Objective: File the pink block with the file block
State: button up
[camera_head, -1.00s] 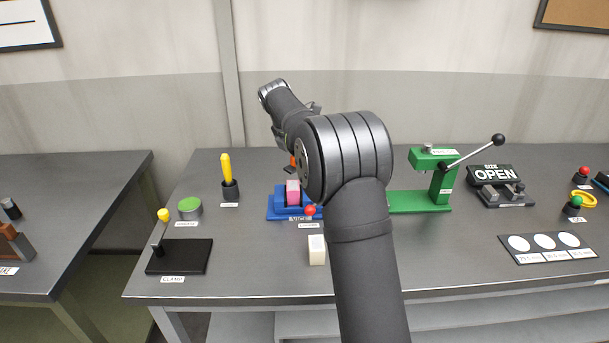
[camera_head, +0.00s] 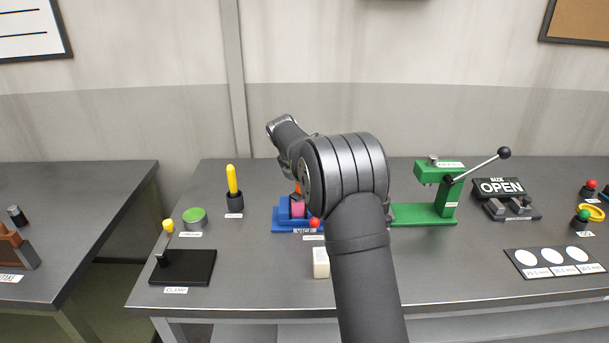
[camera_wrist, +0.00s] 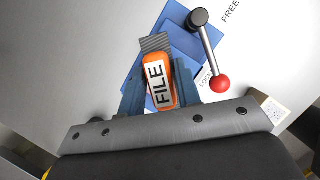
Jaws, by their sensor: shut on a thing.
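The pink block (camera_head: 298,209) sits in the blue vise (camera_head: 284,228) in the middle of the bench. My gripper (camera_wrist: 160,92) is shut on the file block (camera_wrist: 160,80), an orange handle marked FILE with a grey ridged end. In the wrist view the file block lies over the vise (camera_wrist: 181,45), and the pink block is hidden there. In the head view a bit of the orange file block (camera_head: 297,188) shows just above the pink block; whether they touch I cannot tell. My arm hides most of the gripper there.
The vise lever has a red knob (camera_wrist: 220,84) close to the right of my gripper. A white block (camera_head: 320,263) stands in front. A yellow-handled tool (camera_head: 232,182) stands left, and a green press (camera_head: 437,200) right. The bench's front middle-left is fairly clear.

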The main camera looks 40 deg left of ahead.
jog(key=shift+f, duration=0.7)
jog(key=shift+s+a+f, duration=0.15)
jog(key=shift+s+a, duration=1.2)
jog(key=shift+c, duration=0.3)
jog(key=shift+w+d, duration=1.4)
jog(key=shift+d, duration=0.1)
jog(key=shift+s+a, duration=1.3)
jog(key=shift+s, duration=0.2)
jog(key=shift+w+d, duration=1.35)
jog(key=shift+w, duration=0.05)
jog(key=shift+r, duration=4.2)
